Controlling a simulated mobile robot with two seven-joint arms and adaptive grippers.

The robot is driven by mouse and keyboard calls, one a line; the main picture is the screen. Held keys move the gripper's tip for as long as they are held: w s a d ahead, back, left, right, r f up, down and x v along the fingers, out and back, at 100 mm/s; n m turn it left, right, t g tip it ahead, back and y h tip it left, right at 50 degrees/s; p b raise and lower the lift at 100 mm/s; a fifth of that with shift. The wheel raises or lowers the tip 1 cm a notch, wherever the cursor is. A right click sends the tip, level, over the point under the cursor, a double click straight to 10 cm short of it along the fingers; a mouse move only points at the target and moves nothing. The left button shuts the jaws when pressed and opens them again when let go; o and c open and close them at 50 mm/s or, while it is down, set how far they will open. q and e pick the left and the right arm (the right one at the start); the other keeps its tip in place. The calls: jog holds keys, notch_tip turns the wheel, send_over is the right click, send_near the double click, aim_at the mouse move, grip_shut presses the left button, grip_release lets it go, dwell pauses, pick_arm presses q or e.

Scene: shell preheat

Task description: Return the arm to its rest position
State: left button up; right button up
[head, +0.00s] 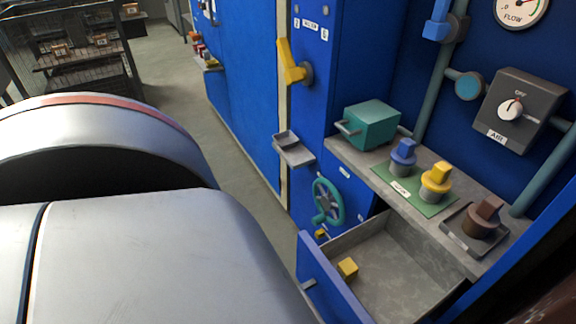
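A large pale grey rounded arm link of mine (130,250) fills the lower left of the head view, with a reddish band on its upper part. It hides the floor and whatever lies behind it. Neither of my grippers shows in this view, so I cannot see whether they hold anything.
A blue cabinet wall runs along the right. An open drawer (395,265) with a yellow block (347,268) juts out below a grey shelf (345,151). The shelf bears a teal box (371,124) and blue (403,153), yellow (436,177) and brown (484,217) knobbed pieces. Floor (190,100) is clear mid-left.

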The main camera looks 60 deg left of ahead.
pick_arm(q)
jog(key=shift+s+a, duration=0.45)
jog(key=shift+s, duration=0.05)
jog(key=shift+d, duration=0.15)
